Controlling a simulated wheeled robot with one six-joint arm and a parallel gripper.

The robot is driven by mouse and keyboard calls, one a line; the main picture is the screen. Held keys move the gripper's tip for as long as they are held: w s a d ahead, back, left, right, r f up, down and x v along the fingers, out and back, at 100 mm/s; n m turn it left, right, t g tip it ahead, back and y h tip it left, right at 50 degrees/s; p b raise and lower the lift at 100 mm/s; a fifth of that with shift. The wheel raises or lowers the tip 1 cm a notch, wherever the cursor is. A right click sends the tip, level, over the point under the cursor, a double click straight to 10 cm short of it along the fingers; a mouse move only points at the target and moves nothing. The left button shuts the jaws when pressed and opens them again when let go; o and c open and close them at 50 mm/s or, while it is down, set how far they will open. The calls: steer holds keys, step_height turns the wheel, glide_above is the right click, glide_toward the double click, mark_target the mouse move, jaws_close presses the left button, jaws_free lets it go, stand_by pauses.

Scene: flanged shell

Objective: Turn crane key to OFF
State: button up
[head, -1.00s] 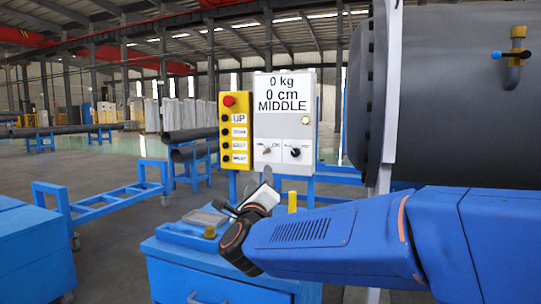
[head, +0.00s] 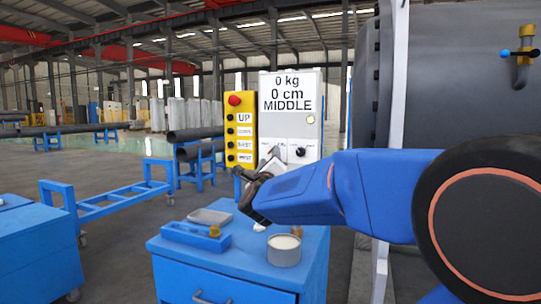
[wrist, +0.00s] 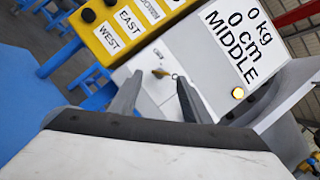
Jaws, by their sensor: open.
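The crane control panel (head: 290,92) is a white box reading "0 kg, 0 cm, MIDDLE". Its small brass-coloured key (wrist: 160,73) shows in the wrist view, low on the panel face, between my fingers in the picture. In the head view my gripper hides most of the key area. My gripper (wrist: 158,85) is open and empty, pointing at the panel. In the head view my gripper (head: 268,164) is in front of the panel's lower left part. I cannot tell how far the fingertips are from the key, nor read the key's position.
A black knob (head: 300,152) sits right of the key area. A yellow button box (head: 240,130) with a red button adjoins the panel's left. Below is a blue cabinet (head: 225,285) with a tin (head: 284,250) and trays on top. A large grey shell (head: 450,90) stands right.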

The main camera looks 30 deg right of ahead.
mark_target(271, 152)
steer(key=shift+x, duration=1.85)
steer(key=shift+c, duration=0.4)
steer(key=c, duration=1)
steer(key=shift+o, duration=0.2)
